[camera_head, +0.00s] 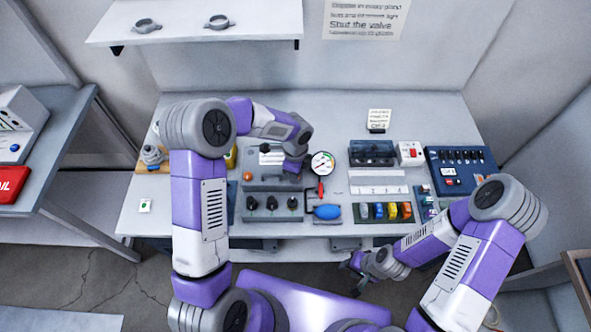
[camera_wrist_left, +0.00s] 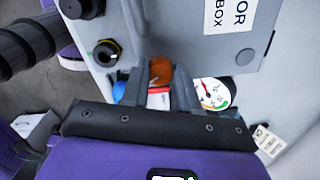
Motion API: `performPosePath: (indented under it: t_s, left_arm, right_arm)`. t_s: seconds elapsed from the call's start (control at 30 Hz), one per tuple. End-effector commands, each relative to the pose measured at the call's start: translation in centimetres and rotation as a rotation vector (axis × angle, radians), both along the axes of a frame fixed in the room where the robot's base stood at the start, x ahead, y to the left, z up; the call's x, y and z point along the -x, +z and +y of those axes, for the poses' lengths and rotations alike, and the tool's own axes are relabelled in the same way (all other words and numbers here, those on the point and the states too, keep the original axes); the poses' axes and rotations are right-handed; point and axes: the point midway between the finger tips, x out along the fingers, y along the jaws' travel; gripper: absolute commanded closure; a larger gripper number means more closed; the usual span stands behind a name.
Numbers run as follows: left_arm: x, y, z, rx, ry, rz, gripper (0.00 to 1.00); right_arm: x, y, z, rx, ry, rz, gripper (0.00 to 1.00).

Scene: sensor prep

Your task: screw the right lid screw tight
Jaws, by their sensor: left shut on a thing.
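The grey sensor box (camera_head: 262,186) stands on the bench with its lid closed. Dark cable glands line its front. In the left wrist view the lid (camera_wrist_left: 190,30) fills the upper part, with "OR" and "BOX" lettering. The right lid screw (camera_wrist_left: 161,69) has an orange head at the lid's edge. My left gripper (camera_wrist_left: 157,84) is shut on it, one finger on each side. In the head view my left arm hides this screw; the orange left lid screw (camera_head: 248,176) shows at the box's other side. My right gripper (camera_head: 358,274) hangs by the bench's front edge, its fingers unclear.
A pressure gauge (camera_head: 322,164) and blue bulb (camera_head: 327,212) lie right of the box. Further right are a black case (camera_head: 371,152), a tray of coloured parts (camera_head: 386,212) and a blue switch panel (camera_head: 461,169). A shelf (camera_head: 255,20) hangs above. The bench's front left is mostly clear.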

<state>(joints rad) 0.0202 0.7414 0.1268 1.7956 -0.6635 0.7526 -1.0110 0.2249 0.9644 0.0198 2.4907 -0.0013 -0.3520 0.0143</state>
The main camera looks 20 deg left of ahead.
Motion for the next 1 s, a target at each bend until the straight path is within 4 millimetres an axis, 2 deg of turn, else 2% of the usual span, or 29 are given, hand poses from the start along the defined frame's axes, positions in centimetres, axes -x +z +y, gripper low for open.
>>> performPosePath:
  t_s: [0.5,1.0]
  left_arm:
    - [-0.1,0.1,0.0,0.0,-0.434,0.0,1.0]
    - [-0.1,0.1,0.0,-0.001,-0.592,-0.001,1.0]
  right_arm:
    - [0.0,1.9,0.0,0.0,0.0,0.0,0.64]
    - [0.0,2.5,0.0,0.0,0.0,0.0,0.64]
